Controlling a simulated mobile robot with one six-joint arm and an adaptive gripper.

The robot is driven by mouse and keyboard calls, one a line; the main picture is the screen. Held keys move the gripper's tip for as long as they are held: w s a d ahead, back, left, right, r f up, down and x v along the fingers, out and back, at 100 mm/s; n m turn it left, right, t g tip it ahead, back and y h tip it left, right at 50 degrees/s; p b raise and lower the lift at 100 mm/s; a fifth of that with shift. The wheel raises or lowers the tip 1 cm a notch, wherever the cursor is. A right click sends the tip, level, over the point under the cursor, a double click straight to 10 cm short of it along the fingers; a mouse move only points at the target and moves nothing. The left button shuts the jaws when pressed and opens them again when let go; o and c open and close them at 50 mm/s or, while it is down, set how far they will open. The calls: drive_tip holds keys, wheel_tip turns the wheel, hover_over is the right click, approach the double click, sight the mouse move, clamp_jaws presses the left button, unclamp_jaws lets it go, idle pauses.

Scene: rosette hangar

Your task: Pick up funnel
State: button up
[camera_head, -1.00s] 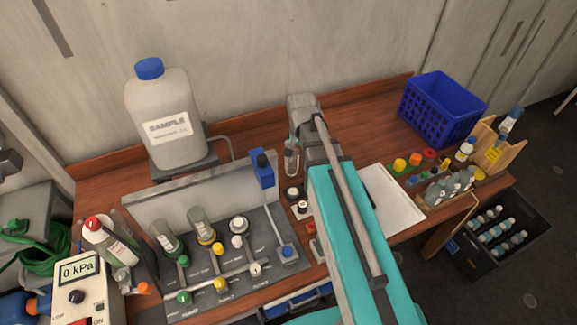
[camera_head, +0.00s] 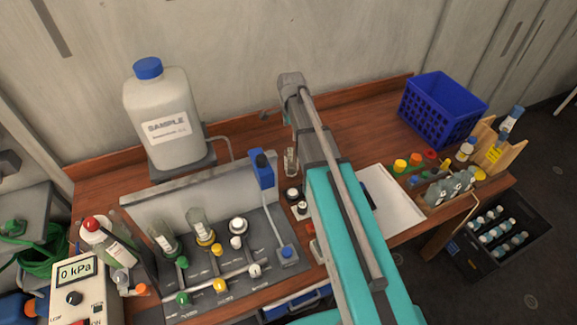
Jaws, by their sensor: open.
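No thing in view is plainly marked as the funnel. Two clear cup-shaped vessels, which may be funnels, stand on the grey manifold (camera_head: 190,287): one with a green base (camera_head: 165,238) and one with a yellow base (camera_head: 202,228). A small clear vessel (camera_head: 290,161) stands on the bench just below my gripper (camera_head: 287,118), and I cannot tell if it is a funnel. My gripper is open, above the back middle of the bench. My own arm hides most of it, and its fingertips are hard to make out.
A white sample jug (camera_head: 165,115) stands at the back left on a stand. A blue pump-like unit (camera_head: 262,170) rises beside the manifold. A blue crate (camera_head: 437,108), colored caps and a bottle rack (camera_head: 450,185) are at the right. The bench's back middle is fairly clear (camera_head: 350,125).

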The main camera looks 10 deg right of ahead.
sight(291, 148)
drive_tip(key=shift+f, duration=0.15)
wheel_tip(291, 148, down, 8)
drive_tip(key=b, duration=0.8)
drive_tip(key=shift+f+b, duration=0.2)
drive_tip(key=shift+b, duration=0.15)
drive_tip(key=shift+w+d+f+b, duration=0.1)
drive_tip(key=shift+f+b, duration=1.2)
drive_tip(key=shift+d+f+b, duration=0.1)
drive_tip(key=shift+f+b, duration=1.2)
drive_tip(key=shift+c, duration=0.3)
drive_tip(key=c, duration=0.9)
